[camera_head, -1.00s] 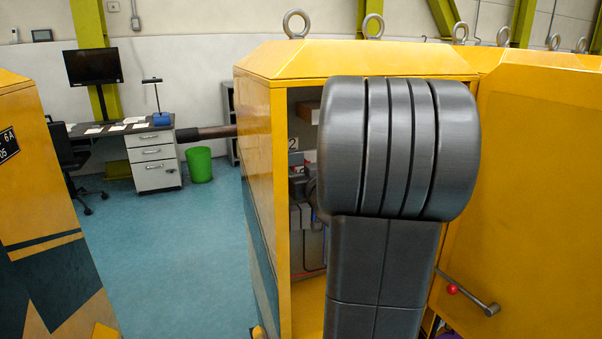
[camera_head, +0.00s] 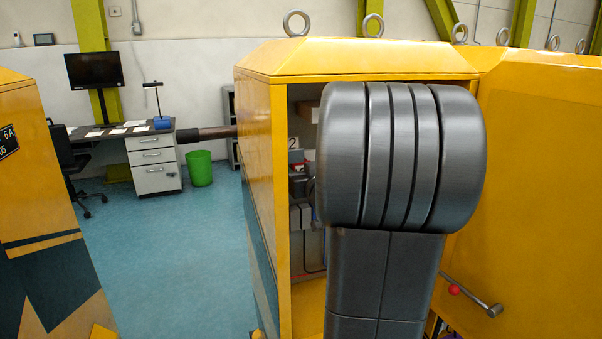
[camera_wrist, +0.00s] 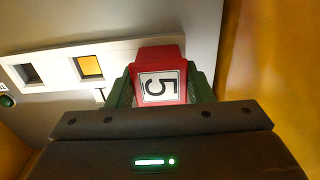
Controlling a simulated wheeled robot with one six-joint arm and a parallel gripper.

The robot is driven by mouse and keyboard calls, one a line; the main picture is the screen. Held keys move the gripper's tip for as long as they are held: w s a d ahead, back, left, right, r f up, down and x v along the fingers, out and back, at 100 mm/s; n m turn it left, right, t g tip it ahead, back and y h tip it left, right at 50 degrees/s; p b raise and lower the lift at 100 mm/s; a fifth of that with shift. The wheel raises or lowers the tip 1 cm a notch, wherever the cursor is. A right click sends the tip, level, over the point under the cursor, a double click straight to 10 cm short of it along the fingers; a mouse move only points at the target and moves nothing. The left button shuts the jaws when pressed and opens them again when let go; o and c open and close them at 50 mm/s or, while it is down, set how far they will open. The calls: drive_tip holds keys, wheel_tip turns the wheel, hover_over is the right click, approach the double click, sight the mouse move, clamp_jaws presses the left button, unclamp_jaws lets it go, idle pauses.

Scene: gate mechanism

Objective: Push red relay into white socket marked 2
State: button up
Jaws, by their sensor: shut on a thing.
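The red relay (camera_wrist: 159,60) is in the wrist view, with a white label that reads 5, turned on its side. My gripper (camera_wrist: 160,88) is shut on it, with a green fingertip on each side. The relay overlaps the right part of a white socket strip (camera_wrist: 120,53). Whether it touches the strip or sits in a socket, I cannot tell. In the head view, a label marked 2 (camera_head: 294,143) shows inside the cabinet. My arm hides the gripper there. The socket under that label cannot be made out clearly.
The white strip shows a dark opening (camera_wrist: 30,73) and a yellow-filled opening (camera_wrist: 89,66). A green button (camera_wrist: 7,101) lies at the left. The yellow cabinet (camera_head: 262,150) stands open, its door (camera_head: 540,180) at the right. Yellow walls flank the wrist view.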

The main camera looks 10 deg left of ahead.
drive_tip(key=shift+r, duration=0.1)
drive_tip(key=o, duration=1.1)
drive_tip(key=shift+w, duration=0.1)
